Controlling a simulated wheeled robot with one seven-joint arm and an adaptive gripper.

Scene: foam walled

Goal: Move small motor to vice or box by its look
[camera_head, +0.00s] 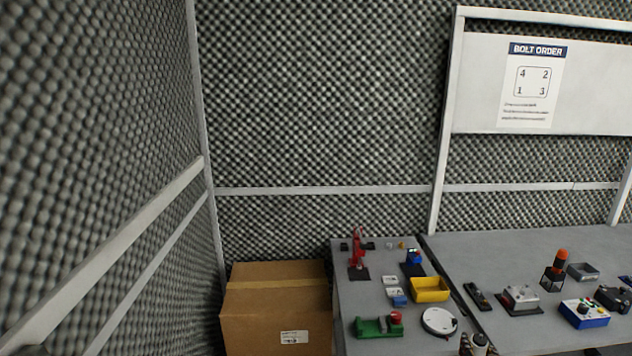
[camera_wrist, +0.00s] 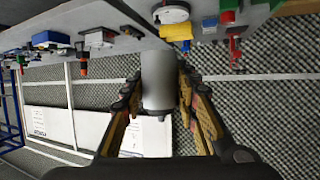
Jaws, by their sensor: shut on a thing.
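The small motor (camera_wrist: 158,82) is a plain grey cylinder in the wrist view. My gripper (camera_wrist: 159,95) is shut on it, with a finger on each side, and holds it clear of the bench. In the head view only a small part of what looks like my gripper (camera_head: 476,346) shows at the bottom edge. A closed cardboard box (camera_head: 277,310) with a label stands left of the bench. A green device with a red knob (camera_head: 372,328) sits on the bench's near left part; I cannot tell surely whether it is the vice.
On the grey bench (camera_head: 352,297) stand a yellow bin (camera_head: 430,290), a white round plate (camera_head: 438,321) and a red upright tool (camera_head: 357,249). A blue control box (camera_head: 584,314) and several other devices stand at right. Foam walls and metal rails enclose the place.

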